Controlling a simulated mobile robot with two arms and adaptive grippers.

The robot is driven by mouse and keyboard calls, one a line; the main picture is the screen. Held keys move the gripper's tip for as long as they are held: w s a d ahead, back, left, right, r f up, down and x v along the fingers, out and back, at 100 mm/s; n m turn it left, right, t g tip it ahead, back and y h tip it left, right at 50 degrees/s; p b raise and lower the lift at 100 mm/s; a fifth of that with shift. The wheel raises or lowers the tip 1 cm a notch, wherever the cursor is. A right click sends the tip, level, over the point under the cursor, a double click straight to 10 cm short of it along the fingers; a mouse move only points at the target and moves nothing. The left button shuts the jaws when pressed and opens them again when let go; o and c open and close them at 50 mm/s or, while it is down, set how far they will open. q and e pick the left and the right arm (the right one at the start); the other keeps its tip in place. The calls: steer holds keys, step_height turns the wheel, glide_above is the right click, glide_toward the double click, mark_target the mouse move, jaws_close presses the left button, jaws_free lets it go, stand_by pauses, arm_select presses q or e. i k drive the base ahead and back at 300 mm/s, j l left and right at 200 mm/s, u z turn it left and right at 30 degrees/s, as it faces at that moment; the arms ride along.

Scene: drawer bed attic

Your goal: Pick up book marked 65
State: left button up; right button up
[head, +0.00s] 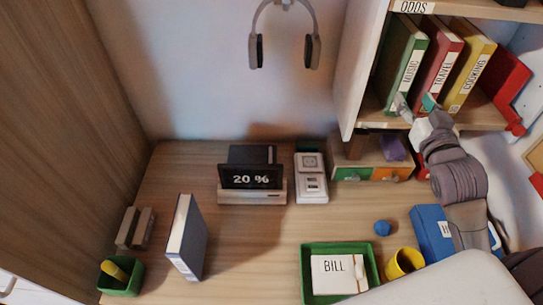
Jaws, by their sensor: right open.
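No marking 65 is readable on any book in the head view. A blue book (187,237) stands upright on the desk at the left, with a small label low on its spine too small to read. On the shelf at the upper right stand a green book marked MUSIC (402,68), a red one marked TRAVEL (441,70) and a yellow one marked COOKING (469,79). My right gripper (416,103) is open and empty at the shelf's front edge, before the lower ends of the green and red books; contact is unclear. My left gripper is out of view.
A side panel (358,70) bounds the shelf.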

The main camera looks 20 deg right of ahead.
mark_target(186, 245)
steer(key=k+j, duration=0.1)
steer(key=j, duration=0.35)
steer(key=k+j, duration=0.1)
steer(key=j, duration=0.3)
steer(key=k+j, duration=0.1)
steer(key=j, duration=0.35)
steer(key=j+z, duration=0.1)
steer(key=j, duration=0.3)
steer(key=k+j, duration=0.2)
steer(key=j, duration=0.25)
steer(key=k+j, duration=0.1)
steer(key=j, duration=0.3)
